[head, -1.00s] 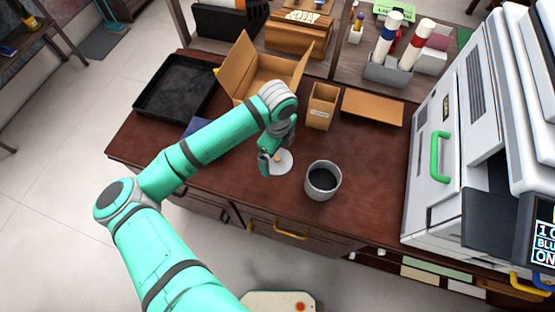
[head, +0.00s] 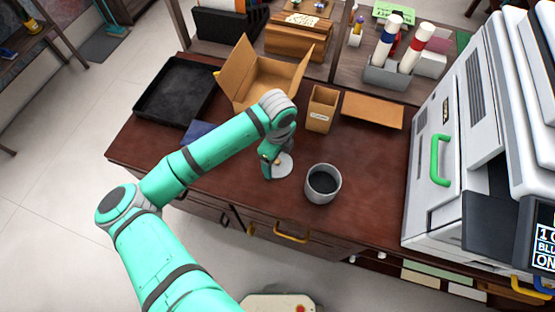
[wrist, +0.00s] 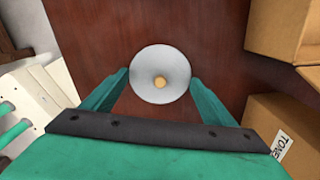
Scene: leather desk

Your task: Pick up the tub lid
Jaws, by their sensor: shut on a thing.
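The tub lid (wrist: 158,74) is a pale grey disc with a small tan knob, seen from above in the wrist view. In the head view the tub lid (head: 284,167) is partly hidden behind my gripper (head: 271,170). In the wrist view my gripper (wrist: 158,82) has one finger at each side of the lid's rim and is shut on it. The lid is at or just above the desktop; I cannot tell which. A grey tub (head: 322,184) with a dark inside stands open to the right of the lid.
On the desk (head: 375,170) are a black tray (head: 172,90), an open cardboard box (head: 262,85), a narrow labelled box (head: 320,108) and a flat brown piece (head: 372,110). A large white machine (head: 455,130) stands at the right. The desk right of the tub is clear.

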